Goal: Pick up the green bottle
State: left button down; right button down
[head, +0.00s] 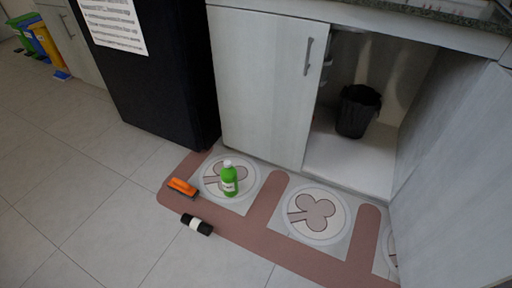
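A green bottle (229,181) with a white cap and a pale label stands upright on the left round pattern of the floor mat. Nothing touches it, and the space around it is open. Neither my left gripper nor my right gripper shows in the head view.
An orange brush-like object (183,187) and a dark roll with a white band (197,224) lie left of the bottle. The brown mat (262,213) runs along the cabinet (257,80). An open cupboard holds a black bin (357,112).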

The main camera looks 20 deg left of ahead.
aim_at(228, 174)
jog(key=i+j+u, duration=0.15)
jog(key=j, duration=0.4)
jog(key=i+j+u, duration=0.15)
jog(key=i+j, duration=0.2)
jog(key=j, duration=0.15)
jog(key=i+j+u, duration=0.15)
jog(key=i+j, duration=0.15)
jog(key=j, duration=0.2)
jog(key=i+j+u, duration=0.15)
jog(key=i+j, duration=0.15)
jog(key=j, duration=0.15)
